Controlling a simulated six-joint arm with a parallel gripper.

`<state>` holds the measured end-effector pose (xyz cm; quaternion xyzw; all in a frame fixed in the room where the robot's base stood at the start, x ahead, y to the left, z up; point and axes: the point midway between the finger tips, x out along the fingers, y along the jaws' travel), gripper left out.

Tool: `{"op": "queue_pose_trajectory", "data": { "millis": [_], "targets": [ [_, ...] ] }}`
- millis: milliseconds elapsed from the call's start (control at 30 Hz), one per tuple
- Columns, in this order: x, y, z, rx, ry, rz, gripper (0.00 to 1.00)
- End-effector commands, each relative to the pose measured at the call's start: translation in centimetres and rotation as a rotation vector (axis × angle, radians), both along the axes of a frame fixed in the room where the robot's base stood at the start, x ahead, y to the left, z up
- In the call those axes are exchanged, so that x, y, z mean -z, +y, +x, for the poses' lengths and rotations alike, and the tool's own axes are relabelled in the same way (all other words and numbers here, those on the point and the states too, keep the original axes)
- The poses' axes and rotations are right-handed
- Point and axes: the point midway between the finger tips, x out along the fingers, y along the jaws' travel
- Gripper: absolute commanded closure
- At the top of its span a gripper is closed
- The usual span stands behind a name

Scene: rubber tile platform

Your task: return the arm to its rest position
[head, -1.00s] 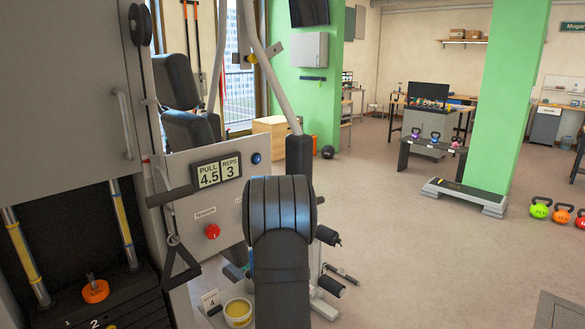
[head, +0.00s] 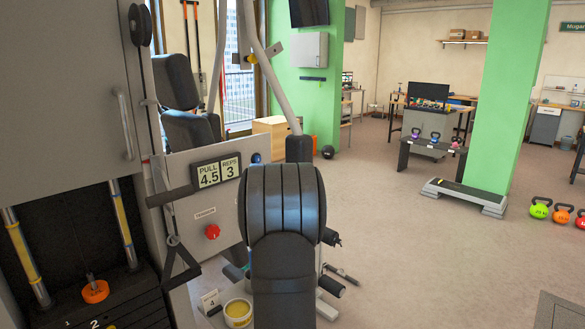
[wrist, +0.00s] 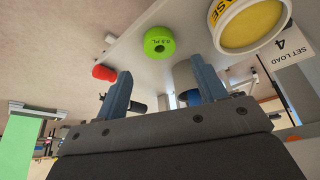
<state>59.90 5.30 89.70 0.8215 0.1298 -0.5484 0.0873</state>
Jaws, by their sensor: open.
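My gripper (wrist: 161,65) shows in the wrist view with its two grey fingers spread apart and nothing between them. In the head view my dark arm stands in the lower middle and hides the gripper. In the wrist view a green ring-shaped weight (wrist: 160,42) marked 0.5 lies on a pale surface beyond the fingertips. A red cylinder-like part (wrist: 104,73) is near the left finger. The gripper touches neither.
A yellow-filled tub (head: 238,312) and a number 4 card (head: 210,299) sit beside my arm. The machine panel with a red knob (head: 212,231) and a hanging black handle (head: 180,262) stand left. Open floor (head: 410,260) lies right; kettlebells (head: 562,214) rest far right.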

Motion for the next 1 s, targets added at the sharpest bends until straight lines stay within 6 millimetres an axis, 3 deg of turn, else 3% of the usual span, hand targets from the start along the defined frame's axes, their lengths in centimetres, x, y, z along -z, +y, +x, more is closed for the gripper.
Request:
{"op": "queue_pose_trajectory", "data": {
  "millis": [333,1000],
  "targets": [
    [-5.5,-0.7,-2.1,-0.001,-0.004,0.000,0.35],
    [4.9,0.6,1.8,0.000,0.003,0.000,0.35]
  ]
}}
